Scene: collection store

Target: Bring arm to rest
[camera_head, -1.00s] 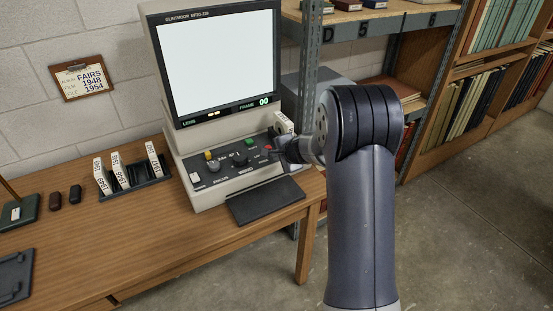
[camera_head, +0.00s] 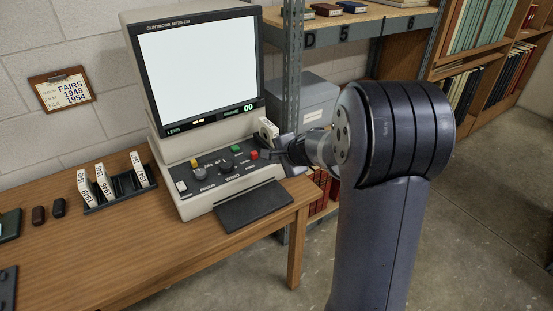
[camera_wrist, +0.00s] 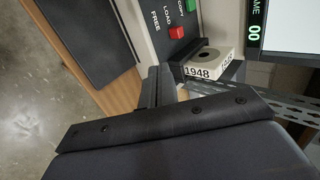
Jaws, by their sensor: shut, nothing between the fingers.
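My gripper (camera_head: 277,153) is shut and empty. In the head view it is at the right side of the film reader's control panel (camera_head: 222,172), close to the red button (camera_head: 253,155). My forearm partly hides it. In the wrist view the shut fingers (camera_wrist: 158,85) show beyond my dark wrist plate, just below the panel's red button (camera_wrist: 176,32). I cannot tell whether they touch the panel. My arm is bent, with its large elbow joint at the right of the head view.
A white box labelled 1948 (camera_wrist: 205,65) sits by the panel's side; it also shows in the head view (camera_head: 268,130). The reader stands on a wooden desk (camera_head: 120,245) with a rack (camera_head: 120,190) of white boxes. Metal shelving (camera_head: 291,75) stands close behind. Floor at right is clear.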

